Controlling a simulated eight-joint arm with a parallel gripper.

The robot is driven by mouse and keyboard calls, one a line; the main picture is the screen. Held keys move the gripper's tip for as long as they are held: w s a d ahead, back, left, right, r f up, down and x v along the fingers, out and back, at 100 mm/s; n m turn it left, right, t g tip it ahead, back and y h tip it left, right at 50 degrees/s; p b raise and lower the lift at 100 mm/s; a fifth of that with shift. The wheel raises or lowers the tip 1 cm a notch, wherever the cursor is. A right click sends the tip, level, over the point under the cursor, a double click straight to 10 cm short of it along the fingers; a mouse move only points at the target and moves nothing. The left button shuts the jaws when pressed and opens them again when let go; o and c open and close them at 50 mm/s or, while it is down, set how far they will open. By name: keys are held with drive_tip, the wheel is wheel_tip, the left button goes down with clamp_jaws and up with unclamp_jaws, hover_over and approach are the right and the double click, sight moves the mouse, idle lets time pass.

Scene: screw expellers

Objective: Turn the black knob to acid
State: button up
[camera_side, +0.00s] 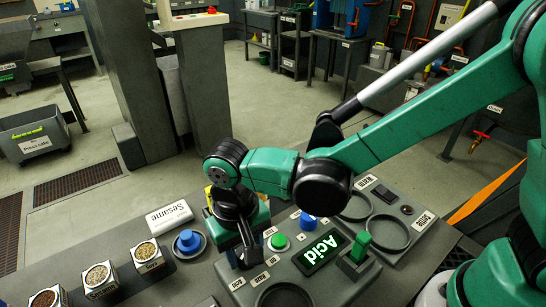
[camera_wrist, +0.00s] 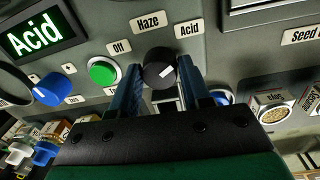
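The black knob (camera_wrist: 159,69) shows in the wrist view, below the labels Off (camera_wrist: 121,47), Haze (camera_wrist: 151,21) and Acid (camera_wrist: 189,30). Its white mark slants up to the right, on the Acid label's side. My gripper (camera_wrist: 160,66) has one finger on each side of the knob, very close to it; I cannot tell whether they touch it. In the side view my gripper (camera_side: 246,250) points down at the panel and I cannot make out the knob there. The display (camera_side: 320,251) reads "Acid" in green, and it also shows in the wrist view (camera_wrist: 36,36).
A green button (camera_side: 279,242) and a blue knob (camera_side: 308,221) sit by the display. A green lever (camera_side: 360,245) stands to its right. Round recesses lie around the panel.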

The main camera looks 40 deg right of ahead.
drive_tip(key=o, duration=0.4)
drive_tip(key=shift+c, duration=0.2)
drive_tip(key=shift+r, duration=0.1)
drive_tip(key=shift+a+r, duration=0.15)
drive_tip(key=shift+r, duration=2.6)
drive_tip(key=d+r+t, duration=0.2)
drive_tip(key=d+t, duration=0.1)
drive_tip(key=d, duration=0.6)
drive_tip(key=s+d+r+n+t, duration=0.1)
drive_tip(key=d+t, duration=0.3)
drive_tip(key=d, duration=0.6)
drive_tip(key=shift+d+r+y, duration=0.25)
drive_tip(key=shift+r+y, duration=0.05)
drive_tip(key=shift+r, duration=0.2)
